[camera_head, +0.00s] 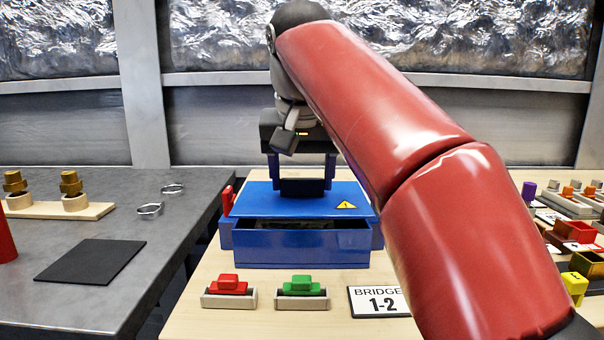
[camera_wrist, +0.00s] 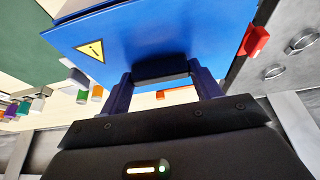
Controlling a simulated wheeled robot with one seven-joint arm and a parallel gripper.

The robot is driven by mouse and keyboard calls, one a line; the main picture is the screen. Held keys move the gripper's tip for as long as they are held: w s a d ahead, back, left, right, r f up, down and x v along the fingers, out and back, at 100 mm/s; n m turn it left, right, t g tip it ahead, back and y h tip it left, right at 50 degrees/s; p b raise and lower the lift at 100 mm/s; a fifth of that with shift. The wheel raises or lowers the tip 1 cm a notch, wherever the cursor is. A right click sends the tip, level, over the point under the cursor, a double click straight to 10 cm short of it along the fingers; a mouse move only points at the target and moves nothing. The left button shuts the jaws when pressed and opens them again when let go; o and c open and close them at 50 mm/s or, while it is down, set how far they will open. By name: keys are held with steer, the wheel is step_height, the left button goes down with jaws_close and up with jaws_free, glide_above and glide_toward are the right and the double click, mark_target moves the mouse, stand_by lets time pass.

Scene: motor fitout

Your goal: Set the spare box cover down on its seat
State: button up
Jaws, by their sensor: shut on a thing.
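My gripper (camera_head: 302,180) is shut on the black handle (camera_head: 303,188) of the blue box cover (camera_head: 265,204), one finger at each end. The cover has a yellow warning triangle and is over the blue box (camera_head: 300,248). A dark gap shows between the cover's near edge and the box's front wall. I cannot tell whether the cover touches the box farther back. In the wrist view, the cover (camera_wrist: 145,40) spreads beyond the handle (camera_wrist: 160,70) and hides most of the box.
A red part (camera_head: 227,201) stands at the box's left side. Red (camera_head: 228,286) and green (camera_head: 302,286) blocks in pale holders and a "BRIDGE 1-2" sign (camera_head: 378,301) are in front. A grey bench (camera_head: 110,280) is at left; several coloured parts are at right.

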mark_target(302, 205)
steer(key=shift+f+b, duration=0.45)
steer(key=shift+f, duration=0.4)
stand_by(0.6)
steer(key=o, duration=1.4)
steer(key=shift+c, duration=0.2)
steer(key=p+v, duration=0.3)
steer(key=v, duration=0.5)
steer(key=shift+f, duration=0.1)
